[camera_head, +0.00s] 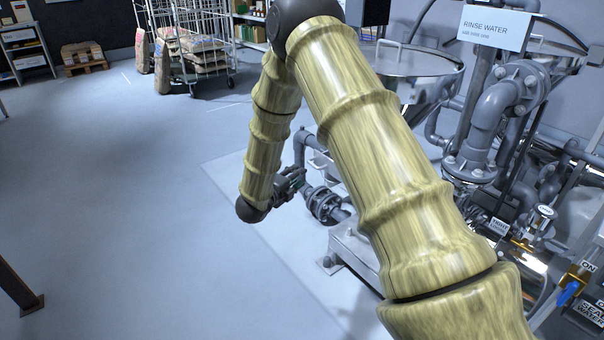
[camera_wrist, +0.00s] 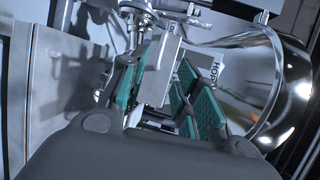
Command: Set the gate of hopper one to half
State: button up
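My gripper (camera_head: 290,186) is low beside the pipework in the head view, at the end of my bent arm. In the wrist view my gripper (camera_wrist: 164,92) has its teal-padded fingers spread apart. A pale metal plate or bracket (camera_wrist: 160,68) shows between and beyond them; I cannot tell whether it belongs to the gate, and no contact shows. A shiny steel hopper body (camera_wrist: 245,75) is on the right, beside a partly hidden label (camera_wrist: 215,66) starting with "HO". I cannot make out the gate's setting. My arm hides much of the equipment in the head view.
A flanged valve or coupling (camera_head: 324,205) is just right of my gripper in the head view. A lidded steel vessel (camera_head: 415,62) and the "RINSE WATER" pipework (camera_head: 490,115) stand to the right. A sack cage (camera_head: 200,45) is at the back.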

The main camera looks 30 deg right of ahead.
jog(key=shift+v, duration=0.9)
jog(key=s+a+f+n+y, duration=0.3)
jog(key=s+a+f+n, duration=0.15)
jog(key=f, duration=0.35)
jog(key=s+a+f+n+y, duration=0.3)
jog(key=s+f+n, duration=0.2)
jog(key=f+n, duration=0.15)
jog(key=s+a+f+n+y, duration=0.25)
jog(key=s+f+n, duration=0.25)
jog(key=f, duration=0.3)
jog(key=s+a+f+n+g+y, duration=0.2)
jog(key=s+a+f+n, duration=0.15)
jog(key=s, duration=0.55)
jog(key=s+a+f+n+g+y, duration=0.1)
jog(key=s+a+f+n+g, duration=0.15)
jog(key=s+n, duration=0.4)
jog(key=s+a+f+n+g+y, duration=0.1)
jog(key=s+a+f+n+y, duration=0.2)
jog(key=s, duration=0.8)
jog(key=s+a+n+g+p, duration=0.1)
jog(key=s+a+n+g, duration=0.1)
jog(key=s, duration=0.4)
notch_tip(320, 180, up, 28)
jog(key=p, duration=2.7)
jog(key=shift+d+f+p, duration=0.2)
jog(key=shift+p, duration=0.15)
